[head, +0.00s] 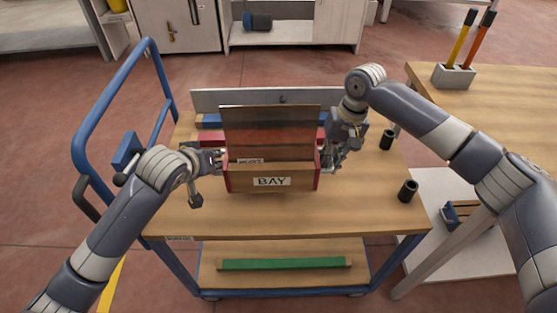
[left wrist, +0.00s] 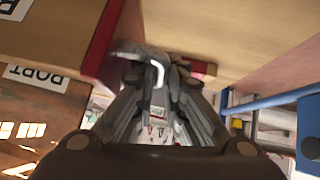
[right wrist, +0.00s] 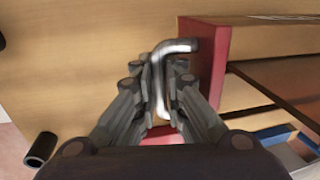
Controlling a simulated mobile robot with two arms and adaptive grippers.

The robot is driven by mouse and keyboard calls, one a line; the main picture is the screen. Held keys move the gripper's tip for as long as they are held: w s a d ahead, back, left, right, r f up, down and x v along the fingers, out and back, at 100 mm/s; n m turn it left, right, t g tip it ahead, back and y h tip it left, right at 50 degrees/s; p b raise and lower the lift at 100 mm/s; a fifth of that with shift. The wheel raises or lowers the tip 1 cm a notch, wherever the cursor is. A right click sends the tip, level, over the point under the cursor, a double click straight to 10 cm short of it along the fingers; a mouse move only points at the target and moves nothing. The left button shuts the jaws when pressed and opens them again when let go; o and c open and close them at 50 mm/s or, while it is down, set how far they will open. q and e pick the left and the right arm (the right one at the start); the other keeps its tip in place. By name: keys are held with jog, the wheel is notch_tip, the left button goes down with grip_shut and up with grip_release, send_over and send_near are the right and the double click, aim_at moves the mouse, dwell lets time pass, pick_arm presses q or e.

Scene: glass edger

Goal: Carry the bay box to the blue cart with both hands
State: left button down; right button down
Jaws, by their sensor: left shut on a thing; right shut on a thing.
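The bay box (head: 271,183) is a wooden box with red ends and a white label reading BAY. Dark and reddish panels stand upright in it. It is over the wooden top of the blue cart (head: 290,220); I cannot tell whether it touches the top. My left gripper (head: 218,161) is shut on the metal handle at the box's left end; the handle shows in the left wrist view (left wrist: 150,58). My right gripper (head: 331,160) is shut on the handle at the right end, which shows in the right wrist view (right wrist: 165,70).
Blue and red pieces lie behind the box, before a grey back board (head: 210,98). Two dark cups (head: 408,191) stand on the cart's right side. A green bar (head: 285,264) lies on the lower shelf. A wooden table (head: 500,100) stands at right. The cart top's front is clear.

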pick_arm(q)
jog(key=shift+w+a+f, duration=0.1)
jog(key=shift+a, duration=0.15)
pick_arm(e)
jog(key=shift+d+f, duration=0.15)
jog(key=shift+d, duration=0.05)
